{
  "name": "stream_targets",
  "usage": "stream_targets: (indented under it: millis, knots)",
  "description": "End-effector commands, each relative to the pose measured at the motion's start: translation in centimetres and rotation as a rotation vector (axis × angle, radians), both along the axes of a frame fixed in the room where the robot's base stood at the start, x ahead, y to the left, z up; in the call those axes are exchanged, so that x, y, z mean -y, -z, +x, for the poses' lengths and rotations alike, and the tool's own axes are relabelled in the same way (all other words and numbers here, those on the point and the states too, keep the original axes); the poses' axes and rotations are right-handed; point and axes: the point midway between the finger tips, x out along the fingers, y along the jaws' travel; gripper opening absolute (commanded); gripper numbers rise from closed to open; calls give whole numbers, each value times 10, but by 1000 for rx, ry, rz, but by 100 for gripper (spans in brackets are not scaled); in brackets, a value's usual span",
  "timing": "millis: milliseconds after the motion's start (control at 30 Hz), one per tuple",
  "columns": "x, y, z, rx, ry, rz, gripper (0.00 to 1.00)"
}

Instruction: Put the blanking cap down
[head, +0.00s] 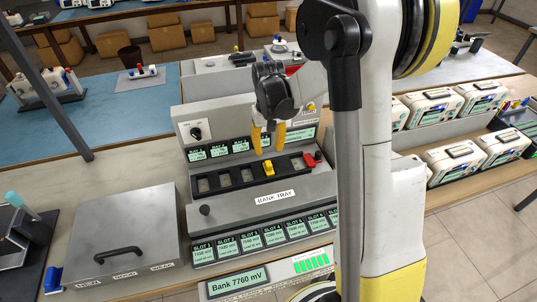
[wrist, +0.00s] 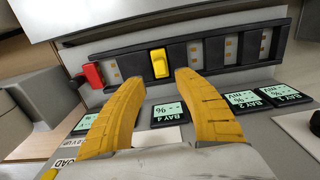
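My gripper (head: 268,142) is open, its two yellow fingers apart with nothing between them. It hangs above the dark slotted strip of the bank tray (head: 235,181). A small yellow piece (head: 268,168), perhaps the blanking cap, sits in one slot just below the fingers. In the wrist view this yellow piece (wrist: 159,62) shows beyond the gap between the fingertips (wrist: 160,80), apart from both. A red piece (head: 309,160) sits at the right end of the strip; it also shows in the wrist view (wrist: 93,75). I cannot tell for certain which piece is the cap.
Bay displays (head: 218,150) stand behind the strip, and a row of slot displays (head: 250,242) lies in front. A closed grey box with a black handle (head: 118,256) stands at the left. Several cream units (head: 455,160) stand at the right.

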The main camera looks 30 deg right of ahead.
Motion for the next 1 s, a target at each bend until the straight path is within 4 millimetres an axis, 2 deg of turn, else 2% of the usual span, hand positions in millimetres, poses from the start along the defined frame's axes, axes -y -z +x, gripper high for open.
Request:
stream_targets:
  millis: [33, 100, 300, 367, 467, 600, 700, 833, 1000]
  knots:
    - [0, -14, 0, 0, 0, 0, 38]
    - [0, -26, 0, 0, 0, 0, 38]
    - [-1, -46, -1, 5, -2, -1, 38]
    - [-5, -54, -5, 18, -7, -4, 38]
    - [-16, -78, -18, 65, -23, -13, 38]
    - [-42, -120, -50, 176, -60, -32, 38]
    - [-59, -144, -78, 265, -89, -43, 38]
    - [-80, -163, -117, 378, -125, -54, 38]
    - [-99, -170, -160, 512, -164, -61, 38]
